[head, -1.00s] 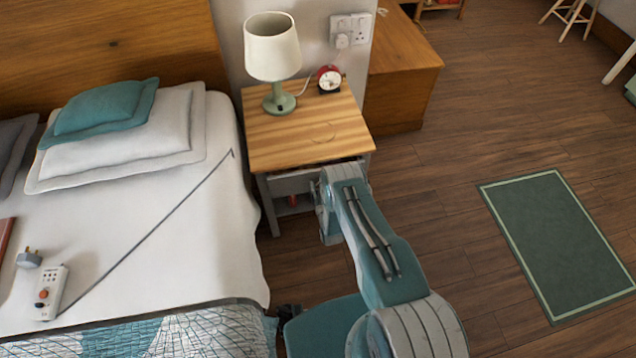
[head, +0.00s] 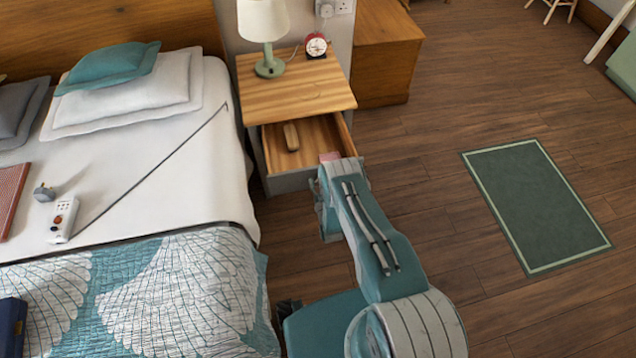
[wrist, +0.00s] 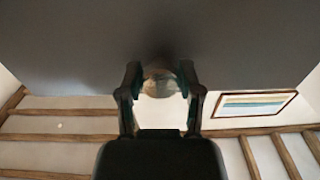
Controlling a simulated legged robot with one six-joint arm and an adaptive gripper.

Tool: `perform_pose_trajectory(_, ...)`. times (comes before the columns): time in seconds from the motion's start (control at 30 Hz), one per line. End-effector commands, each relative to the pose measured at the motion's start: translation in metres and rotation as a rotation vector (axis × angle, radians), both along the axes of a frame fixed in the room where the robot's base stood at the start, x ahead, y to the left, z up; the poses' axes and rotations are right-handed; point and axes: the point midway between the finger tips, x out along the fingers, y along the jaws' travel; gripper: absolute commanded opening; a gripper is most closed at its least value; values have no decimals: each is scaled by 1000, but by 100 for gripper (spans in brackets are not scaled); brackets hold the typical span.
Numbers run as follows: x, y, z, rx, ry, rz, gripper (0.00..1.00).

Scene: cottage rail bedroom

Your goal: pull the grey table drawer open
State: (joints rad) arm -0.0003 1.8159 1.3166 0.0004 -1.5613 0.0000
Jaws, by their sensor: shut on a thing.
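The grey drawer (head: 288,182) of the bedside table (head: 300,92) stands well open, and its wooden inside shows in the head view. An oblong tan thing (head: 291,136) and a small pink thing (head: 329,157) lie in it. In the wrist view, the drawer's grey front (wrist: 60,50) fills the upper part. My gripper (wrist: 160,82) has its two fingers on either side of a round shiny knob (wrist: 159,88) on that front and is shut on it. In the head view my arm hides the fingers and the knob.
A lamp (head: 264,30) and a red alarm clock (head: 316,44) stand on the table top. The bed (head: 190,170) is close on the left. A wooden chest (head: 383,60) is behind right. Open floor and a green rug (head: 537,205) lie to the right.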

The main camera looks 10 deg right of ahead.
Motion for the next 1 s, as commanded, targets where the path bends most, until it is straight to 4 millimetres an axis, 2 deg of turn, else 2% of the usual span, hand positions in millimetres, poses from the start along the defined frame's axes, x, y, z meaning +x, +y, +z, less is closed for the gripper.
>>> perform_pose_trajectory(0.33, 1, 1, 2, 0, -6, 2, 0)
perform_pose_trajectory(0.37, 1, 1, 2, 0, -6, 2, 56)
perform_pose_trajectory(0.4, 1, 1, 2, 0, -6, 2, 74)
perform_pose_trajectory(0.43, 1, 1, 2, 0, -5, 2, 83)
perform_pose_trajectory(0.83, 0, 0, 0, 0, -1, 0, 83)
perform_pose_trajectory(1.0, -18, 0, -1, 0, 1, 0, 83)
